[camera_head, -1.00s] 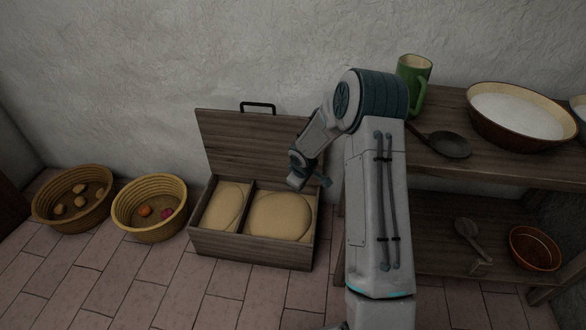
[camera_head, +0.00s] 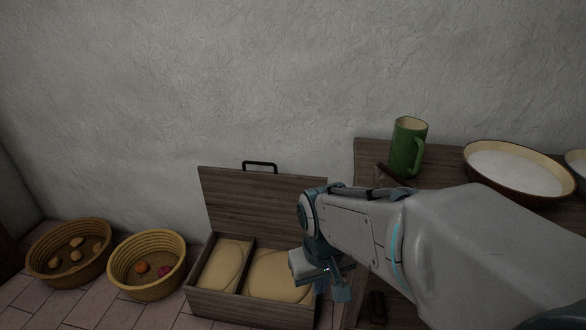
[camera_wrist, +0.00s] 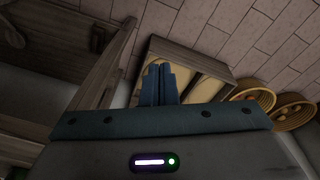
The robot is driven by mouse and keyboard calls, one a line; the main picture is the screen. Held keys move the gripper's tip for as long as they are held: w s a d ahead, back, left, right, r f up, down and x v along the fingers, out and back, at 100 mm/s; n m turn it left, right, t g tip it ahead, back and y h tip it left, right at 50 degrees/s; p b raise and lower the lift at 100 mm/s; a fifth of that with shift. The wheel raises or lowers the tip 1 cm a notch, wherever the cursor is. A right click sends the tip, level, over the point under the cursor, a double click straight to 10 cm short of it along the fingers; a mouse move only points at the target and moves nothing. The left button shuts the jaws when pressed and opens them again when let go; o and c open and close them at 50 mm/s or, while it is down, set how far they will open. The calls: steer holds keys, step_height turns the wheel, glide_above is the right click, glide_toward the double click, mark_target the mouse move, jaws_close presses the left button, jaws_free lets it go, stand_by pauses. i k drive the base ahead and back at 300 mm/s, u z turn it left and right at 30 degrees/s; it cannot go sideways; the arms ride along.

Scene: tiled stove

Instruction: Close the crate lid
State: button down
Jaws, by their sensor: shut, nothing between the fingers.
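The wooden crate (camera_head: 250,311) stands on the floor against the wall. Its lid (camera_head: 258,203) is open, tilted up at the back, with a black handle (camera_head: 259,165) on its top edge. Two tan rounded items lie in its two compartments. My gripper (camera_head: 339,285) is at the crate's right end, to the right of the lid and apart from it as far as I can tell. In the wrist view my gripper (camera_wrist: 158,72) is shut and empty, with the crate (camera_wrist: 196,50) beyond the fingertips. My arm hides part of the crate's right side.
Two woven baskets, one with several brownish lumps (camera_head: 68,253) and one with small coloured items (camera_head: 147,264), stand left of the crate. A wooden shelf (camera_head: 372,152) at right bears a green mug (camera_head: 408,147) and a bowl of white powder (camera_head: 515,170). The wall behind is bare.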

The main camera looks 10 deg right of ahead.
mark_target(243, 201)
steer(key=u, duration=1.95)
steer(key=i, duration=0.8)
steer(key=z, duration=2.35)
steer(key=i, duration=0.5)
